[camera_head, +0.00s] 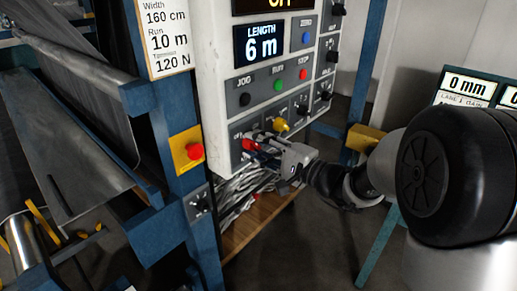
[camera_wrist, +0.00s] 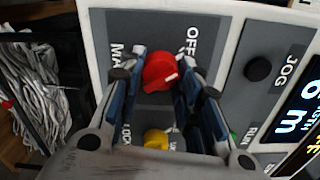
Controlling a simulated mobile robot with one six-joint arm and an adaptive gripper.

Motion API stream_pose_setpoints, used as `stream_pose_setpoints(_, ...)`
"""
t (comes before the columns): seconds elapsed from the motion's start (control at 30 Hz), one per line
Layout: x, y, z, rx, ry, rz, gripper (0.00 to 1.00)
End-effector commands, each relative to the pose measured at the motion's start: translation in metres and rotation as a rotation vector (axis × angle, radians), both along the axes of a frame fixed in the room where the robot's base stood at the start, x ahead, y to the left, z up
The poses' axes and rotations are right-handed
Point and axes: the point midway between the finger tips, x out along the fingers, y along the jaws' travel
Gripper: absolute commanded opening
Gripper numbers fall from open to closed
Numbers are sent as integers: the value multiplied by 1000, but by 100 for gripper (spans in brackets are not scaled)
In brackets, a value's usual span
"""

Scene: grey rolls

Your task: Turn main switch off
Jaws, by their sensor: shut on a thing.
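The main switch is a red knob (camera_wrist: 160,72) on the grey lower part of the control panel. In the wrist view it sits between the two fingers of my gripper (camera_wrist: 164,80), which is shut on it. A white mark on the knob points toward the right of that picture. The label "OFF" is printed above right of the knob, and "MAIN" is partly hidden at left. In the head view my gripper (camera_head: 265,143) reaches the panel's bottom left corner and covers part of the red knob (camera_head: 249,144).
A yellow knob (camera_head: 281,125) is close by, also in the wrist view (camera_wrist: 157,139). Black, green and red jog, run and stop buttons (camera_head: 278,85) sit above. A red emergency button (camera_head: 195,151) is on the blue post at left. Grey strips (camera_head: 243,187) hang below.

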Motion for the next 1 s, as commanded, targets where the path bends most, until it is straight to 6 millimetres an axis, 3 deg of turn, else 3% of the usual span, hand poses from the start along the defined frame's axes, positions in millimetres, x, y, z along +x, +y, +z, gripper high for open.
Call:
stream_pose_setpoints(0.4, 0, 0, 0, -106, -136, 0, 8)
stream_pose_setpoints(0.93, 0, 0, 0, -117, -151, 0, 8)
stream_pose_setpoints(0.97, 0, 0, 0, -117, -151, 0, 34)
stream_pose_setpoints(1.0, 0, 0, 0, -117, -151, 0, 36)
